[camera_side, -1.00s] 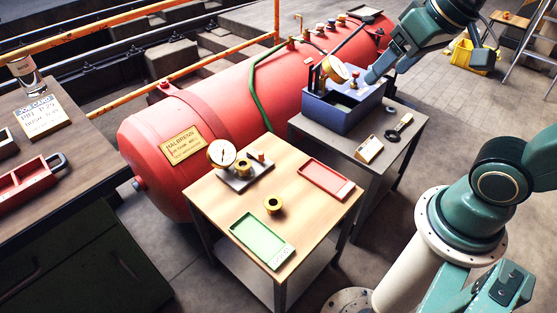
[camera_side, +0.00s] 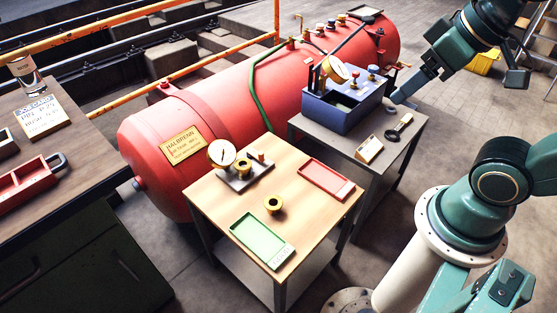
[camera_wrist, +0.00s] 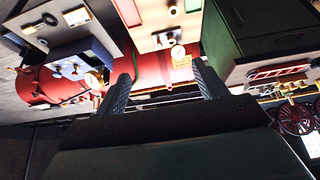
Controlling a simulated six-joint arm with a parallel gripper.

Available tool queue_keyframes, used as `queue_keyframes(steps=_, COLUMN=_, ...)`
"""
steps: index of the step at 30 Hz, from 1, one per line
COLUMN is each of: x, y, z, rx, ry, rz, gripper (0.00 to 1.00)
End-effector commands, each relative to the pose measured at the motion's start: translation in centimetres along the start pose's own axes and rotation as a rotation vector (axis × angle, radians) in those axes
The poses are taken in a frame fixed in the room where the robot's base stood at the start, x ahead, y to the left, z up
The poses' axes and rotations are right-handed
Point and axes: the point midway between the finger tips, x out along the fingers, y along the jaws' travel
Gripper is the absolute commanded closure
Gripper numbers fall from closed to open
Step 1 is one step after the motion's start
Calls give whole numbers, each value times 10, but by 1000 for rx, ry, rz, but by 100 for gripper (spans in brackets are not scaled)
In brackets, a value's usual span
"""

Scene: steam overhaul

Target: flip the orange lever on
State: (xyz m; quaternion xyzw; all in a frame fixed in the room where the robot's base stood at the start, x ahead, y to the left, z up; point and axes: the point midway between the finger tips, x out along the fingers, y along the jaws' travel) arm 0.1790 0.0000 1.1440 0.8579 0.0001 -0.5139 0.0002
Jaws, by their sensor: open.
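I cannot make out an orange lever for certain in either view. The blue box (camera_side: 342,113) stands on the grey side table and carries a gauge (camera_side: 336,70), a red knob (camera_side: 355,74) and a blue knob (camera_side: 373,69). The box also shows at the left of the wrist view (camera_wrist: 70,68). My gripper (camera_side: 460,84) is open and empty, in the air to the right of the box. One finger looks close to the box's right side in the picture; the depth is unclear. Both fingers show spread apart in the wrist view (camera_wrist: 163,64).
A red boiler (camera_side: 220,105) lies behind the tables.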

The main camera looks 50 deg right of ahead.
Motion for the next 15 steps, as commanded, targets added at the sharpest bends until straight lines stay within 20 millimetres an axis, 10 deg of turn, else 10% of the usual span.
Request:
queue_keyframes(steps=10, x=1, y=1, z=-10, rx=-32, ry=-11, rz=3, gripper=98)
queue_keyframes(steps=15, x=4, y=2, z=-28, rx=-89, ry=-28, rz=7, gripper=100)
